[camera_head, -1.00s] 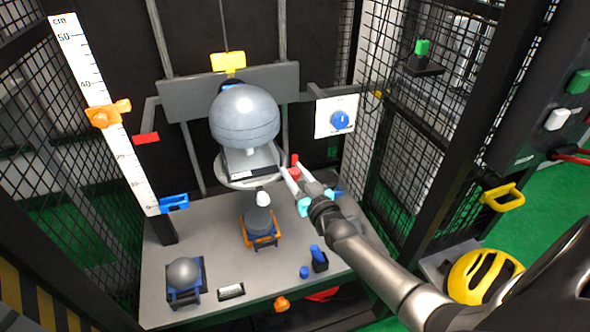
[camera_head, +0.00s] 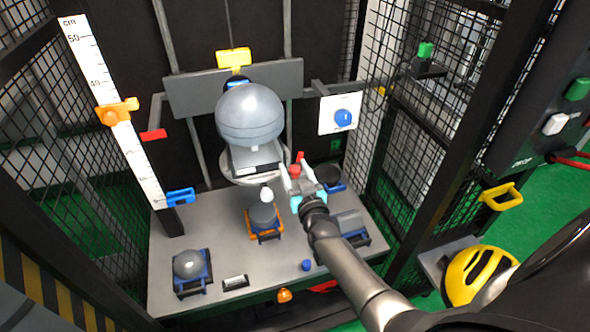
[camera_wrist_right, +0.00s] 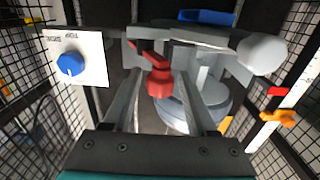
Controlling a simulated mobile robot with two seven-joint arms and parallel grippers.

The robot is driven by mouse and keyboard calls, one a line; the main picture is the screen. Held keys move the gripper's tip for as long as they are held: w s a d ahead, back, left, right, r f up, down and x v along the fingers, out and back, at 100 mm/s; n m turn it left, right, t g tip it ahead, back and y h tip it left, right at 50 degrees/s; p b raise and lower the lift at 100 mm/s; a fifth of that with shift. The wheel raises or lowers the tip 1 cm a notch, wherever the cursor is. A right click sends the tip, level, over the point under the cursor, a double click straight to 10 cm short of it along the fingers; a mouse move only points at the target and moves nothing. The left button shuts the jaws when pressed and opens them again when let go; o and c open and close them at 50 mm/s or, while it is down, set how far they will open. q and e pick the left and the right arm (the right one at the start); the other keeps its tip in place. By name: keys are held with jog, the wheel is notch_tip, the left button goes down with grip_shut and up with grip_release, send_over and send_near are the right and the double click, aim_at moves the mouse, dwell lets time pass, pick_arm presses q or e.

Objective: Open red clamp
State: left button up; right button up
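The red clamp (camera_wrist_right: 158,82) has a knob and a thin lever, and sits at the edge of the ring-shaped carrier under the grey headform (camera_head: 249,115). It shows small in the head view (camera_head: 295,170), partly hidden by the fingers. My right gripper (camera_wrist_right: 160,76) is open, with one finger on each side of the clamp knob in the wrist view. I cannot tell whether either finger touches it. In the head view my right gripper (camera_head: 294,168) points up toward the carrier. My left gripper is not in view.
A white panel with a blue dial (camera_head: 343,117) stands right of the carrier. Below, on the grey table (camera_head: 210,245), are a grey form on an orange base (camera_head: 265,232) and a grey ball on a blue stand (camera_head: 190,266). Mesh walls enclose both sides.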

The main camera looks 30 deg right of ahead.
jog(key=shift+o, duration=0.6)
jog(key=shift+s+a, duration=0.2)
jog(key=shift+s, duration=0.35)
jog(key=p+v, duration=0.3)
jog(key=v, duration=1.1)
